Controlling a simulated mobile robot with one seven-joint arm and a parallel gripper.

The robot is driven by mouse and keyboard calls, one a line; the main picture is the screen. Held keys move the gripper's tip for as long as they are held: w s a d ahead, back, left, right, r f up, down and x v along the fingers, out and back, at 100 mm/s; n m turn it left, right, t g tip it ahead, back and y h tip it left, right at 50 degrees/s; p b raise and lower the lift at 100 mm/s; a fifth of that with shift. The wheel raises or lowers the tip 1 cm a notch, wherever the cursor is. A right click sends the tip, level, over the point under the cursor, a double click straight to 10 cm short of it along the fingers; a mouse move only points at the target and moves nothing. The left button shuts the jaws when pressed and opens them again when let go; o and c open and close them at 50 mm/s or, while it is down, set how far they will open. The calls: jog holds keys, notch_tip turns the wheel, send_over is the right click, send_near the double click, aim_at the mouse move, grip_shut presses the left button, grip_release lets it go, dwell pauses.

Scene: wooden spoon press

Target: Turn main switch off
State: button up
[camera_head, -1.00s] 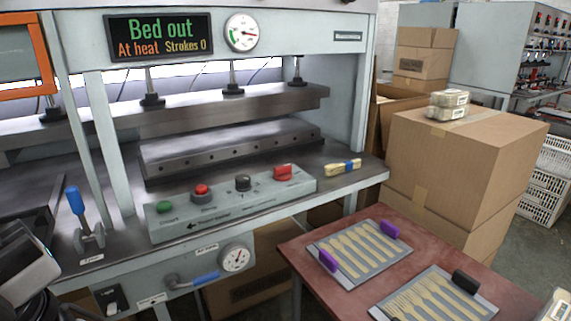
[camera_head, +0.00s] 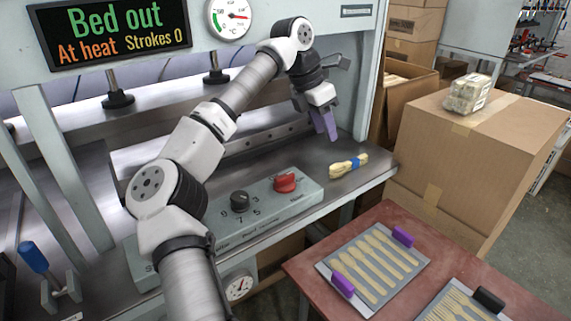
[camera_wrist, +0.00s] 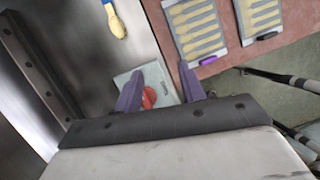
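The red rotary switch (camera_head: 286,182) sits at the right end of the grey-green control panel (camera_head: 262,214), beside a black numbered knob (camera_head: 239,201). The label by the red switch is too small to read surely. My gripper (camera_head: 325,125) has purple fingers and hangs above the press table, behind and right of the red switch, apart from it. In the wrist view my gripper (camera_wrist: 160,84) is open with nothing held. The red switch (camera_wrist: 149,97) shows there beyond the left finger, which partly hides it. My arm covers the left part of the panel.
The press bed is behind. A blue-handled lever (camera_head: 34,258) stands at left. A red-brown table (camera_head: 380,217) with trays of wooden utensils (camera_head: 372,268) is at front right, cardboard boxes (camera_head: 480,150) behind it.

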aim_at(286, 175)
jog(key=w+a+n+y, duration=0.15)
jog(key=a+y, duration=0.25)
jog(key=a, duration=0.5)
jog(key=f, duration=0.4)
jog(key=f+p, duration=0.1)
jog(key=f, duration=0.4)
jog(key=f+p, duration=0.1)
jog(key=f, duration=0.3)
jog(key=shift+s+d+f, duration=0.15)
jog(key=shift+d+f, duration=0.1)
jog(key=shift+f, duration=0.05)
grip_shut()
